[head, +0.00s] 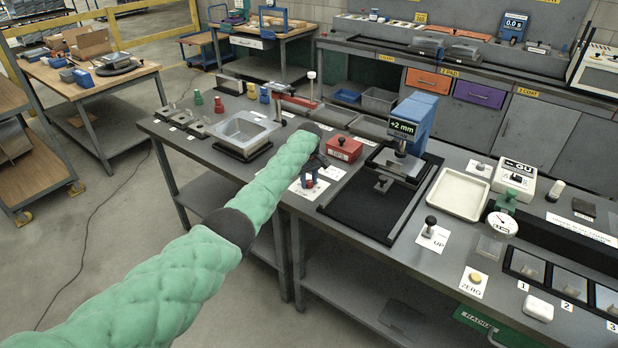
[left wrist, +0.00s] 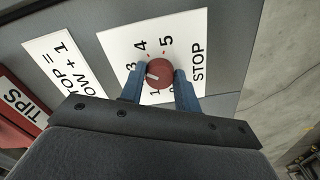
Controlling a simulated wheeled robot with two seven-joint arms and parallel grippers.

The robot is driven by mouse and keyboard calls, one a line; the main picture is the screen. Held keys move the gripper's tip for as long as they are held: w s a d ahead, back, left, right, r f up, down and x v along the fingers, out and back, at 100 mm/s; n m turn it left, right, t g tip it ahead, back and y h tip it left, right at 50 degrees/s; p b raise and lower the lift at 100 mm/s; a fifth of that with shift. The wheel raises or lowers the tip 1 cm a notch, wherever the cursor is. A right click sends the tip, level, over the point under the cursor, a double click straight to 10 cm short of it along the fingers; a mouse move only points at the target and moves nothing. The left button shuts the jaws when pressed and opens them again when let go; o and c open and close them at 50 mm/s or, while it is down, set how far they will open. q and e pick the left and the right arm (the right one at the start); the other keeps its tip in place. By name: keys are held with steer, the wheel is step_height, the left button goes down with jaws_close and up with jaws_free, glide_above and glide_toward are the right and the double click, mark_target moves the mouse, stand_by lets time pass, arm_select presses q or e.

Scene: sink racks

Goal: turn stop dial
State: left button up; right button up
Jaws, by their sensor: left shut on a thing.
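The stop dial is a round red knob (left wrist: 159,73) with a pale pointer mark, on a white card (left wrist: 187,30) marked STOP with several numbers around the knob. In the left wrist view the pointer faces left, toward the side between 1 and 3. My left gripper (left wrist: 161,88) has its blue fingers on both sides of the knob, shut on it. In the head view my left gripper (head: 310,178) comes down over the card, and the red knob (head: 308,184) shows just below the fingers. My right gripper is not in view.
A red TIPS box (head: 344,148) stands just behind the dial. A black-framed tray (head: 350,205) with a blue device (head: 413,120) reading +2 mm lies to the right. A metal basin (head: 243,130) stands to the left. The bench's front edge is close to the dial.

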mark_target(309, 182)
arm_select(q)
steer(key=shift+w+r+n+p, duration=0.15)
steer(key=shift+n+p, duration=0.25)
steer(key=shift+n, duration=0.9)
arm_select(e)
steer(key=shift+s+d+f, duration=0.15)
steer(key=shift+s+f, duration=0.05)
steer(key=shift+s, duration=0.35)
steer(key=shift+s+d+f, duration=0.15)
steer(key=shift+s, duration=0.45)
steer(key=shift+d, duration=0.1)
arm_select(q)
steer(key=o, duration=1)
steer(key=shift+r, duration=0.15)
step_height(309, 182, up, 6)
steer(key=shift+r+b, duration=0.25)
steer(key=shift+b, duration=0.95)
steer(key=shift+r, duration=0.45)
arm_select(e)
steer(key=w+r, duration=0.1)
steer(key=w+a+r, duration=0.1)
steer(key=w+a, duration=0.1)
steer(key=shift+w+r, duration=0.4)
